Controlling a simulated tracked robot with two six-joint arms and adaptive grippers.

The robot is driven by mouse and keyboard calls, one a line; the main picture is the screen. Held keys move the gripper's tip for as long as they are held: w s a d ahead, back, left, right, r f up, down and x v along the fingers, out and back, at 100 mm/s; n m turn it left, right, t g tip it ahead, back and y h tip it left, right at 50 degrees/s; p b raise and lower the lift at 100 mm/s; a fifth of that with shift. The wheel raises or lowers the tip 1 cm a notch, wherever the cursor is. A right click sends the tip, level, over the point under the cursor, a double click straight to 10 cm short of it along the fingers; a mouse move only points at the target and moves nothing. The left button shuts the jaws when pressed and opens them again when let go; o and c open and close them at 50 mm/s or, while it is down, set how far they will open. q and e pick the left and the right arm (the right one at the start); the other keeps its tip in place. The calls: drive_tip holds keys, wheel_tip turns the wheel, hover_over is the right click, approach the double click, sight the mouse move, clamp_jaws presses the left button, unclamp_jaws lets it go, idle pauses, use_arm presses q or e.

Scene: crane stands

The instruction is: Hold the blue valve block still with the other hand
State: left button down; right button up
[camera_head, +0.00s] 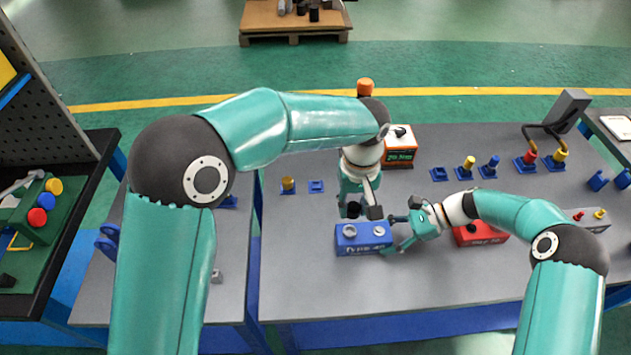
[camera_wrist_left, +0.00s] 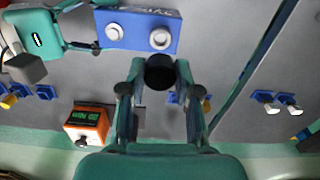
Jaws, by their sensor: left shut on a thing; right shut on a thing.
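The blue valve block (camera_head: 363,240) lies on the grey table, with two round grey fittings on top and white lettering on its front. It also shows in the left wrist view (camera_wrist_left: 138,22). My right gripper (camera_head: 388,235) is shut on the block's right end, one finger along the far side and one at the near side. My left gripper (camera_head: 361,208) is just behind the block, pointing down. It is shut on a round black piece, seen between its fingertips in the left wrist view (camera_wrist_left: 160,73). That piece appears apart from the block.
A red block (camera_head: 480,235) sits right of my right gripper. An orange-and-black box with a green display (camera_head: 399,148) stands behind. Several blue stands with yellow, red or blue pieces line the back right. The table front is clear.

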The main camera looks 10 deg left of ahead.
use_arm(q)
drive_tip(key=shift+f, duration=0.1)
drive_tip(key=shift+f, duration=2.25)
drive_tip(key=shift+m, duration=1.1)
drive_tip(key=shift+f, duration=0.8)
